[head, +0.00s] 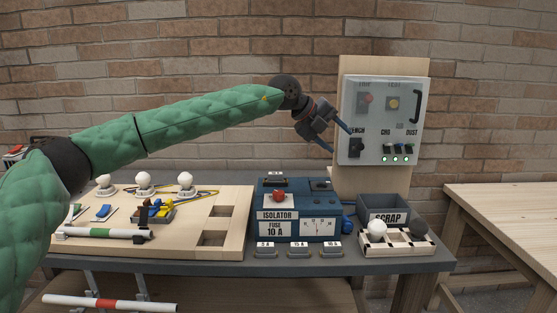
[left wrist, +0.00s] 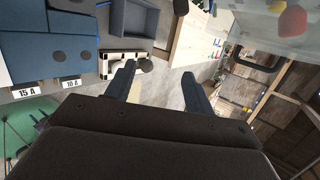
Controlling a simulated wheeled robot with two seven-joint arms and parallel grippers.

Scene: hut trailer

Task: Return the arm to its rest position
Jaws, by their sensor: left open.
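My left arm reaches across from the left in a green padded sleeve. Its gripper (head: 337,139) is open and empty, just in front of the left side of the grey panel box (head: 383,125). In the left wrist view the two fingers (left wrist: 158,88) stand apart with nothing between them. The gripper is above the blue isolator box (head: 295,222), not touching it. My right gripper is in neither view.
A dark workbench holds a wooden board (head: 205,222) with white bulbs, a grey scrap bin (head: 385,205) and a pale rack (head: 397,243) with a white and a dark ball. Labelled fuses line the front. An empty wooden table (head: 505,205) stands at right.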

